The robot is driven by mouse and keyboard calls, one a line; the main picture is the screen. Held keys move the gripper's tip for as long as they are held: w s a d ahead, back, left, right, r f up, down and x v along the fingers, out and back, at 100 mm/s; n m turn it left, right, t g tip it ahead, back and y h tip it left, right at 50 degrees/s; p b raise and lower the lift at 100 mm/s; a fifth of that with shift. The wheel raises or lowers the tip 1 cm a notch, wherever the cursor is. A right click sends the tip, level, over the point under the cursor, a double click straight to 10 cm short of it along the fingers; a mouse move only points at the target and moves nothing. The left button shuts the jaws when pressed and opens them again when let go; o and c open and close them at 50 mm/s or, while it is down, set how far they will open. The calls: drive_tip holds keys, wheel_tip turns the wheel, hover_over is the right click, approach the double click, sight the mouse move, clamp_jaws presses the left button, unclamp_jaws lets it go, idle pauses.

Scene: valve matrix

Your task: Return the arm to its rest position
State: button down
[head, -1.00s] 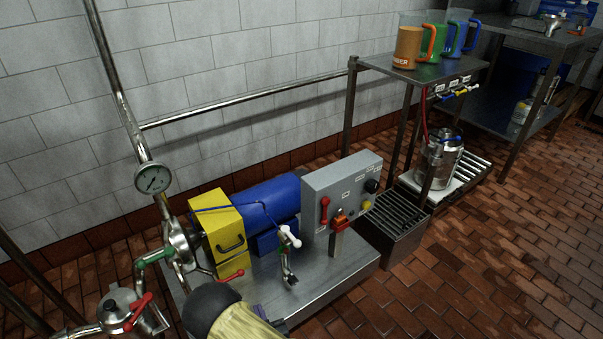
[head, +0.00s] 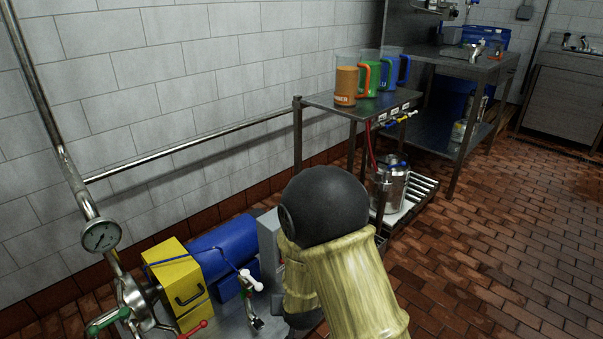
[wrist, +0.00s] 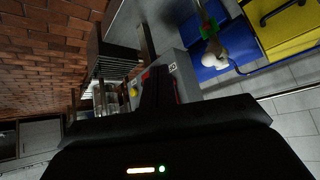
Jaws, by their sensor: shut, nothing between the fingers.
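My arm (head: 345,275), in a yellowish sleeve with a dark round joint, is bent up in the lower middle of the head view. My gripper (wrist: 158,85) shows in the wrist view as dark fingers, shut and empty. Its tips point toward the grey control box (wrist: 187,75), whose red handle shows beside the fingers. The gripper is hidden behind the arm in the head view, where the arm covers most of the control box (head: 268,240). I cannot tell the distance between the fingers and the box.
The yellow box (head: 175,275), blue motor (head: 222,248) and white-handled valve (head: 252,281) stand left of the arm. A rack with mugs (head: 320,100) and a steel keg (head: 390,188) stand behind. Brick floor (head: 500,230) lies open at right.

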drive_tip(key=s+d+r+g+h+p, duration=0.1)
drive_tip(key=s+d+r+g, duration=0.2)
drive_tip(key=s+d+r, duration=0.5)
drive_tip(key=s+d+r+g+h, duration=0.1)
drive_tip(key=s+d+r+g, duration=0.1)
drive_tip(key=s+d+r, duration=0.65)
wheel_tip(320, 180, up, 35)
drive_tip(key=w+d+p, duration=0.1)
drive_tip(key=p, duration=3.7)
drive_tip(key=shift+w+d+r+m, duration=0.2)
drive_tip(key=shift+w+d+m, duration=0.05)
drive_tip(key=shift+w+m, duration=0.15)
drive_tip(key=shift+a, duration=0.1)
